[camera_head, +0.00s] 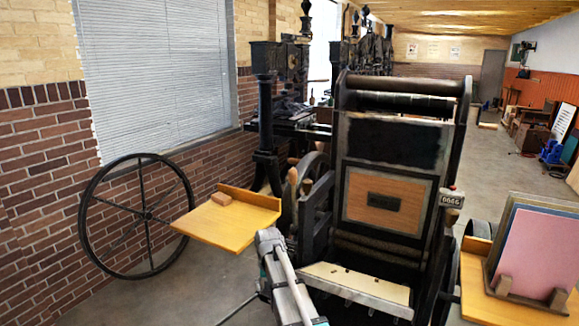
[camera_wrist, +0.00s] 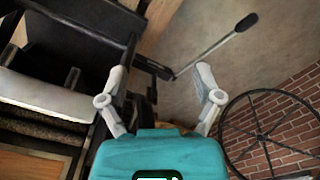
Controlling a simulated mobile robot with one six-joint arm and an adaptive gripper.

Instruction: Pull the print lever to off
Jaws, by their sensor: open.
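In the wrist view, a thin metal lever (camera_wrist: 208,52) with a black grip (camera_wrist: 246,22) slants up and right from a dark bracket (camera_wrist: 152,68) on the side of the press; it appears to be the print lever. My gripper (camera_wrist: 162,73) is open and empty, its two pale fingers spread. The lever's lower end shows between the fingers, apparently beyond them; the grip lies above and right of the right fingertip. In the head view, a thin dark rod (camera_head: 238,308) left of my arm may be the same lever. The fingertips are not clear there.
The black hand press (camera_head: 392,140) stands close in front, with a pale slanted board (camera_head: 358,287) low down. A wooden shelf (camera_head: 225,222) juts left, before a large spoked wheel (camera_head: 148,215). Another wooden shelf (camera_head: 480,305) holds boards at right.

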